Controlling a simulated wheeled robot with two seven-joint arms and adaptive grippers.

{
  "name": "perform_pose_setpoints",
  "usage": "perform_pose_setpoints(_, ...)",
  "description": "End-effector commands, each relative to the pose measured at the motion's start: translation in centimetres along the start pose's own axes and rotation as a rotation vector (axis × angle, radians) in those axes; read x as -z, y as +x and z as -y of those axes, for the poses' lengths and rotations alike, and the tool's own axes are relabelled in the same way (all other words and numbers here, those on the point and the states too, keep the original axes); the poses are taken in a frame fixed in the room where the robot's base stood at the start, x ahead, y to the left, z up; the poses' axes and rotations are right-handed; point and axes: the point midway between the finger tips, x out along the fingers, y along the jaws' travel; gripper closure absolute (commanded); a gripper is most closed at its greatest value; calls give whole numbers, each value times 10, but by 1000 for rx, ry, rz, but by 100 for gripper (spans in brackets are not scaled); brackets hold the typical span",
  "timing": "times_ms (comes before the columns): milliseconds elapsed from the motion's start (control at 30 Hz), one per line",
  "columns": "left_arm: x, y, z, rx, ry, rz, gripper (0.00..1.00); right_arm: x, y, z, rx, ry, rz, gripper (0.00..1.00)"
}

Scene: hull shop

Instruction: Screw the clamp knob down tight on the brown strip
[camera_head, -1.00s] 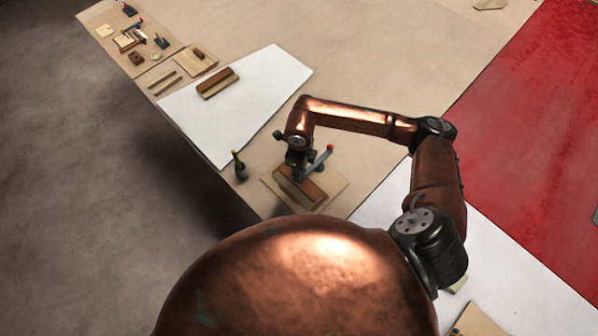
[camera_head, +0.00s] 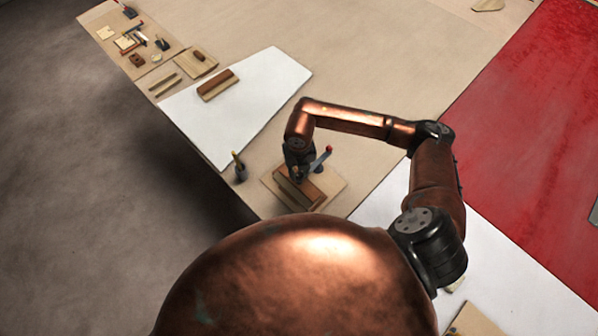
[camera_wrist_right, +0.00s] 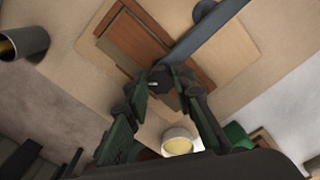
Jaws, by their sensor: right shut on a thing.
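The brown strip (camera_head: 311,188) lies on a pale wooden board (camera_head: 333,186) near the table's front edge; it also shows in the right wrist view (camera_wrist_right: 137,42). A clamp with a grey-blue bar (camera_wrist_right: 207,28) and a red end (camera_head: 328,149) reaches over the strip. My right gripper (camera_head: 298,174) points down at the clamp. In the right wrist view its fingers (camera_wrist_right: 165,82) are closed around the dark clamp knob (camera_wrist_right: 161,80). The fingers partly hide the knob, and I cannot see how it bears on the strip. My left gripper is not in view.
A dark cup (camera_head: 241,173) stands left of the board, close to the table edge. A white sheet (camera_head: 250,105) carries another brown block (camera_head: 218,84). Several small tools and wood pieces lie at the far left.

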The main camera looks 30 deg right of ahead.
Motion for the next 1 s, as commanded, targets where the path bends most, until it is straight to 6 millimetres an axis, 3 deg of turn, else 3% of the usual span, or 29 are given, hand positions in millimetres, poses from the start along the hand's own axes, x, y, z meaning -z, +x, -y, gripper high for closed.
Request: perform_pose_setpoints(1000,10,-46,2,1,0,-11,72,1,-2,2,1,940,0,100)
